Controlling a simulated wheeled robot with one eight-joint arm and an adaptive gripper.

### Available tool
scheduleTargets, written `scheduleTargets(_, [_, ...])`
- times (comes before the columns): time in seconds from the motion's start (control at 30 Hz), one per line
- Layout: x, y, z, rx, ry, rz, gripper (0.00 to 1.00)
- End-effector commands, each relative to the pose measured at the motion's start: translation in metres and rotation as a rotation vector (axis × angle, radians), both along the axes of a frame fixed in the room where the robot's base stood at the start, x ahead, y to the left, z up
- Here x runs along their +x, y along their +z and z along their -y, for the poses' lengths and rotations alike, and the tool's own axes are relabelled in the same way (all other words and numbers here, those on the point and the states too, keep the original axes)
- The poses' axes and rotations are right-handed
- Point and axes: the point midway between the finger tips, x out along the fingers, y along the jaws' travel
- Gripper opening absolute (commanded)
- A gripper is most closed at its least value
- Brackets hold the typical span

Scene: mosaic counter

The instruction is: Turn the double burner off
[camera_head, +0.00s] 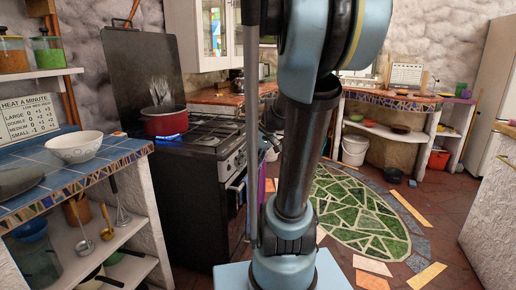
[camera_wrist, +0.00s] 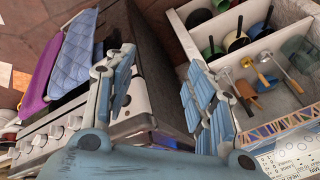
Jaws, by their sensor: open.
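The stove (camera_head: 190,185) stands left of centre in the head view, with a black front and a raised dark lid. A red pot (camera_head: 166,122) sits on it, and a blue flame (camera_head: 170,137) shows under the pot. The knobs (camera_head: 230,165) are on the front panel, small in this view. In the wrist view several pale knobs (camera_wrist: 55,132) line a light metal panel at the lower left. My gripper (camera_wrist: 160,72) is open and empty, its fingers spread before the stove's dark side, apart from the knobs. My gripper is not visible in the head view.
A tiled counter (camera_head: 95,172) with a white bowl (camera_head: 75,147) is left of the stove. Its shelves (camera_wrist: 196,50) hold pots and utensils. A blue cloth (camera_wrist: 78,55) and a purple cloth (camera_wrist: 40,80) hang at the stove front. Open floor lies around the green mosaic (camera_head: 355,215).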

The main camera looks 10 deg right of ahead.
Motion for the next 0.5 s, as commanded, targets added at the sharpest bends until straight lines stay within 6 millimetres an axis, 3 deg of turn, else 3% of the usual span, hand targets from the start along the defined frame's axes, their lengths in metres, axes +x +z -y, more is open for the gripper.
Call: scheduleTargets(0.5, [0.132, 0.021, 0.022, 0.205, 0.182, 0.195, 0.5])
